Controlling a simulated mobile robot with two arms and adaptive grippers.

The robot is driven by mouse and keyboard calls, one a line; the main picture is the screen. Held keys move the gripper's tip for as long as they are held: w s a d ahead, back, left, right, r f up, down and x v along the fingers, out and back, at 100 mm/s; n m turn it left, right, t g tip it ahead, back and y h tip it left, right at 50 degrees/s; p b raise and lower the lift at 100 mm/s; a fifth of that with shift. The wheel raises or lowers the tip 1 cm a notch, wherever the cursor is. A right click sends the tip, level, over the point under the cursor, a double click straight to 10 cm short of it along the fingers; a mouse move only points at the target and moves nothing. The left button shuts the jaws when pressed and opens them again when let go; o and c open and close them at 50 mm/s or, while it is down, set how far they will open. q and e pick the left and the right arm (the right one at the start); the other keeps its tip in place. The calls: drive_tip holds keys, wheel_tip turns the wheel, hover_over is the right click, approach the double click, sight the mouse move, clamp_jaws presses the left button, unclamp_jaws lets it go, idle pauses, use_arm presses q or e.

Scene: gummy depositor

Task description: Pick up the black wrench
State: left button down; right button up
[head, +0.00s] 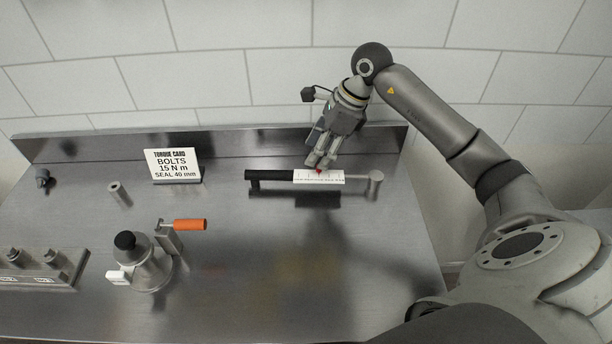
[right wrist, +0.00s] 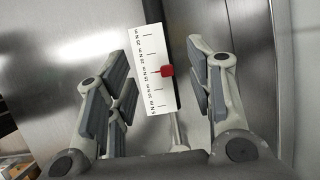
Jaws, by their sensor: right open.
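The wrench (head: 268,175) lies left to right near the back of the steel bench, with a black handle at left, a white scale plate with a red pointer, and a grey head at right. My right gripper (head: 319,162) is open just above its scale section, pointing down. In the right wrist view the wrench's scale plate (right wrist: 150,85) and part of its shaft show between the two spread fingers of the gripper (right wrist: 160,70). I cannot tell whether any finger touches it. My left gripper is not in view.
A torque card (head: 173,164) stands behind and left of the wrench. A small grey cylinder (head: 119,194), a conical metal device (head: 148,266) with an orange handle (head: 190,225), and a fixture block (head: 45,268) stand at left. The bench front is clear at centre and right.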

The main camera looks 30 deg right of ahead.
sight(307, 172)
drive_tip(key=p+x, duration=0.1)
drive_tip(key=x, duration=0.3)
drive_tip(key=shift+s+a, duration=0.15)
drive_tip(key=x, duration=0.1)
drive_tip(key=p+x, duration=0.2)
drive_tip(key=x, duration=0.1)
drive_tip(key=shift+d+f, duration=0.2)
drive_tip(key=shift+d, duration=0.1)
drive_tip(key=shift+a+f, duration=0.15)
drive_tip(key=shift+f, duration=0.3)
clamp_jaws()
